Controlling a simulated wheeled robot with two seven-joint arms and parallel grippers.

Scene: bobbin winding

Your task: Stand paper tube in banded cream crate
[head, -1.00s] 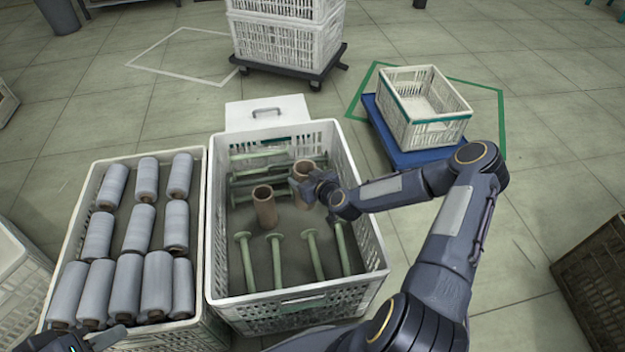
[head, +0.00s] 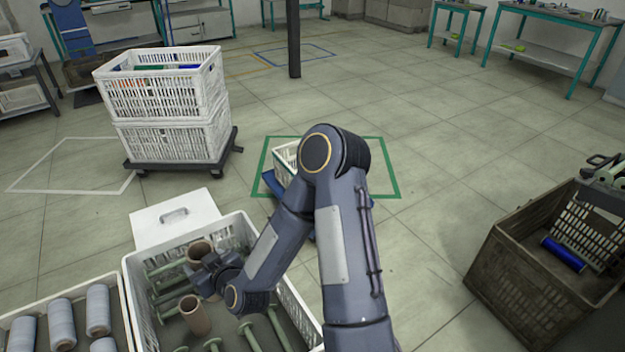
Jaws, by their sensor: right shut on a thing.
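A brown paper tube (head: 199,249) stands in the white bobbin crate (head: 131,294), and my right gripper (head: 203,270) is shut on it; the fingertips are partly hidden by the gripper body. A second brown paper tube (head: 195,316) stands nearer in the same crate, apart from the gripper. The banded cream crate (head: 283,160) sits on a blue dolly (head: 271,182) inside a green floor outline. My right arm hides most of that crate, including its inside. My left gripper is out of view.
Green bobbins (head: 252,339) lie around the tubes. A crate of grey-blue wound bobbins (head: 62,325) stands at left. Stacked white crates (head: 172,140) stand on a black dolly behind. A brown crate (head: 530,262) is at right. Floor between is clear.

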